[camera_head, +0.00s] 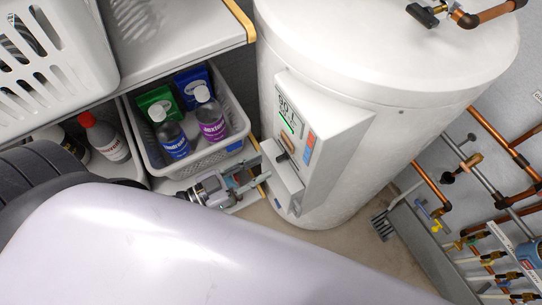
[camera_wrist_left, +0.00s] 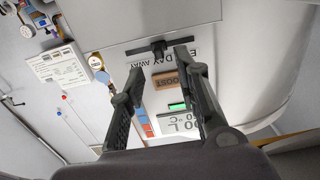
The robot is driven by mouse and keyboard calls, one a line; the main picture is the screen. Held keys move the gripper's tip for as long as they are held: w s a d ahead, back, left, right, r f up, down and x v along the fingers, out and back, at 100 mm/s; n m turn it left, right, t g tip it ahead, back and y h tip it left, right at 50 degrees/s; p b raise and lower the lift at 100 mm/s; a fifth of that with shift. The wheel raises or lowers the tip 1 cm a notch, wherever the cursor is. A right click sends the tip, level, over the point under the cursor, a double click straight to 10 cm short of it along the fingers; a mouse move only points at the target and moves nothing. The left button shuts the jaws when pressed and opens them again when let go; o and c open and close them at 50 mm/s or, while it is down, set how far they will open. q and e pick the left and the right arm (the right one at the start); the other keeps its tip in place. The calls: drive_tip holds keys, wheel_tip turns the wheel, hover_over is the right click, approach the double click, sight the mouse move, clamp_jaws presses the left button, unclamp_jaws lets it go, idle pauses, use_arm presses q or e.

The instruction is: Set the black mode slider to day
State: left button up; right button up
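The black mode slider (camera_head: 283,157) is a small knob on the front panel of the white water heater (camera_head: 345,110). In the left wrist view the slider (camera_wrist_left: 158,46) sits near the middle of a dark horizontal slot, beside a label strip where "DAY" and "AWAY" are readable. Part of the strip is hidden by a finger. My left gripper (camera_head: 254,173) is in front of the panel, to the left of the slider. In the left wrist view its fingers (camera_wrist_left: 160,63) are open, with the slider seen between and just beyond the tips, apparently untouched. My right gripper is not in view.
A brown boost button (camera_wrist_left: 167,81), a green-lit bar and a temperature display are close to the slot. A grey basket (camera_head: 190,155) with bottles is left of the heater. Copper pipes (camera_head: 430,185) and valves are at the right.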

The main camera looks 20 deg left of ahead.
use_arm(q)
drive_tip(key=v, duration=0.7)
idle(0.3)
drive_tip(key=s+a+f+n+g+y, duration=0.1)
drive_tip(key=a+f+g+y, duration=0.15)
drive_tip(key=f, duration=0.75)
drive_tip(key=s+a+f+n+g+y, duration=0.15)
drive_tip(key=a+f+y, duration=0.25)
drive_tip(key=f, duration=0.5)
drive_tip(key=a+f+n+g+y, duration=0.1)
drive_tip(key=a+f+n+y, duration=0.15)
drive_tip(key=f, duration=0.75)
drive_tip(key=s+d+f+g+y, duration=0.1)
drive_tip(key=s+d+f+g, duration=0.1)
drive_tip(key=s+f+g, duration=0.2)
drive_tip(key=s+d+f+g+y, duration=0.1)
drive_tip(key=s+d+f+g, duration=0.2)
drive_tip(key=s+f, duration=0.8)
drive_tip(key=shift+s+d+f+g, duration=0.25)
drive_tip(key=shift+s+f+g, duration=0.05)
drive_tip(key=shift+s+g, duration=0.35)
drive_tip(key=shift+a, duration=0.1)
